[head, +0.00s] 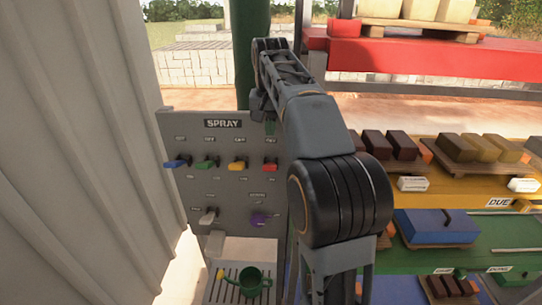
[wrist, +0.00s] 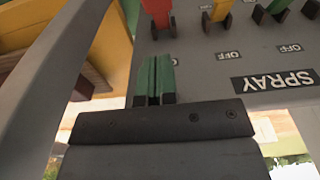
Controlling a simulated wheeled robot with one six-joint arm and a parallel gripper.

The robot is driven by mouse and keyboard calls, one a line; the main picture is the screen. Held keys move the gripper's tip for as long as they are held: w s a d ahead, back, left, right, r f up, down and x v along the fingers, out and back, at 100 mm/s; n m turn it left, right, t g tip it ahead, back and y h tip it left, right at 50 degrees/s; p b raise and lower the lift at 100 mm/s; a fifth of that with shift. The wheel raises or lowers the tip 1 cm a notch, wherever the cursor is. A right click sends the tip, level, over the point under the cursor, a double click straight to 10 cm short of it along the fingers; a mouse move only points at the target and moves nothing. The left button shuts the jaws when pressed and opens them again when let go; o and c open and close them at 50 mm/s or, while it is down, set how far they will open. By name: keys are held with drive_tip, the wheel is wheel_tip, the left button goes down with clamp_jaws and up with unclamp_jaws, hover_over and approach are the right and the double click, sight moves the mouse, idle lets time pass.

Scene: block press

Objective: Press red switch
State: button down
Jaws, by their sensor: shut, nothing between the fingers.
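The red switch (head: 270,165) is the rightmost of the upper row of levers on the grey SPRAY panel (head: 180,128) in the head view. In the wrist view, which shows the panel upside down, the red switch (wrist: 157,12) is at the top edge, partly cut off. My gripper (wrist: 154,62) has green fingers, shut together and empty. They point toward the panel, in line with the red switch but apart from it in the picture. In the head view my gripper (head: 270,127) is mostly hidden behind my arm, just above the red switch.
A yellow switch (head: 237,165), a green switch (head: 206,163) and a blue switch (head: 176,163) sit left of the red one. A white lever (head: 207,216) and a purple knob (head: 259,219) are lower. A green watering can (head: 249,281) stands below. Block-laden shelves (head: 455,185) are right.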

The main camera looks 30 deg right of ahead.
sight(270, 166)
drive_tip(key=f, duration=0.5)
drive_tip(key=shift+s+a+f, duration=0.1)
drive_tip(key=shift+s+a, duration=0.05)
drive_tip(key=shift+s, duration=0.15)
drive_tip(key=shift+s+a+f, duration=0.15)
drive_tip(key=shift+s+f, duration=0.1)
drive_tip(key=shift+f, duration=0.2)
drive_tip(key=shift+s+a+f, duration=0.1)
drive_tip(key=shift+s+f, duration=0.1)
drive_tip(key=shift+f, duration=0.25)
drive_tip(key=shift+d+f, duration=0.1)
